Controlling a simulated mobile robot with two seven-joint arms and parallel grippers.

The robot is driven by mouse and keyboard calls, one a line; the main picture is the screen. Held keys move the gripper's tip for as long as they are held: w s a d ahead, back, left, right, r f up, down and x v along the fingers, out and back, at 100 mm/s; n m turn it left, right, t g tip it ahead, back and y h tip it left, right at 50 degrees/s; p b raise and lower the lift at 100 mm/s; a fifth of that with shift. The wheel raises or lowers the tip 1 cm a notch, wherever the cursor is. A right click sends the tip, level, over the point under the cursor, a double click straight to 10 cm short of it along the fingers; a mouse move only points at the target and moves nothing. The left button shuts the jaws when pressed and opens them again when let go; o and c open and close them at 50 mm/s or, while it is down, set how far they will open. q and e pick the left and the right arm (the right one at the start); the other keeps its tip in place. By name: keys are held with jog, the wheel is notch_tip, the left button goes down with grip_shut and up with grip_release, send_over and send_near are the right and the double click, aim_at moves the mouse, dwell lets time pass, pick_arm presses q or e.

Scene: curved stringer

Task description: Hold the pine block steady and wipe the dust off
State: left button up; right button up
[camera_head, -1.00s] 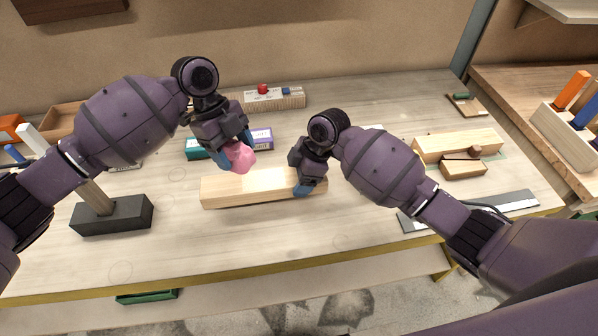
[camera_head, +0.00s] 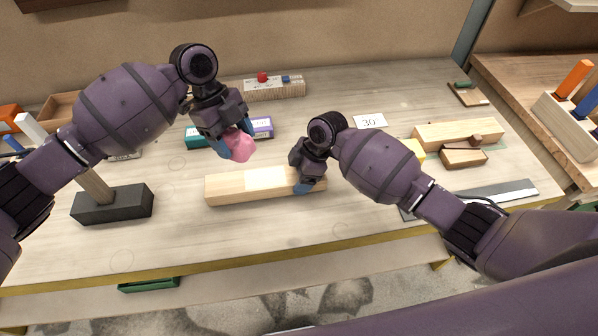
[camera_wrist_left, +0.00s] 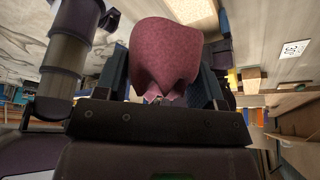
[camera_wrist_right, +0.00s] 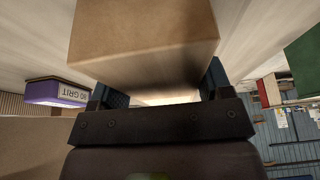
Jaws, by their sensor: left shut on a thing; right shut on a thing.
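The pine block (camera_head: 228,191) lies lengthwise on the bench. A paler patch shows on the middle of its top. My right gripper (camera_head: 304,187) is shut on the block's right end; in the right wrist view the block (camera_wrist_right: 145,40) sits between its fingers. My left gripper (camera_head: 234,143) is shut on a pink cloth (camera_head: 240,149), bunched up, which fills the left wrist view (camera_wrist_left: 168,50). The cloth is near the block's back left part and appears apart from it, above the bench.
A dark block with a wooden handle (camera_head: 112,203) stands at the left. Purple and teal boxes (camera_head: 262,128) are behind the cloth. A metal rule (camera_head: 490,194), another wood block (camera_head: 456,133) and a "30" card (camera_head: 369,121) lie right. Bench front is clear.

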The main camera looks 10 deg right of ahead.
jog(key=shift+f, duration=0.45)
dwell(0.8)
jog(key=o, duration=1.2)
jog(key=shift+c, duration=0.4)
jog(key=c, duration=0.8)
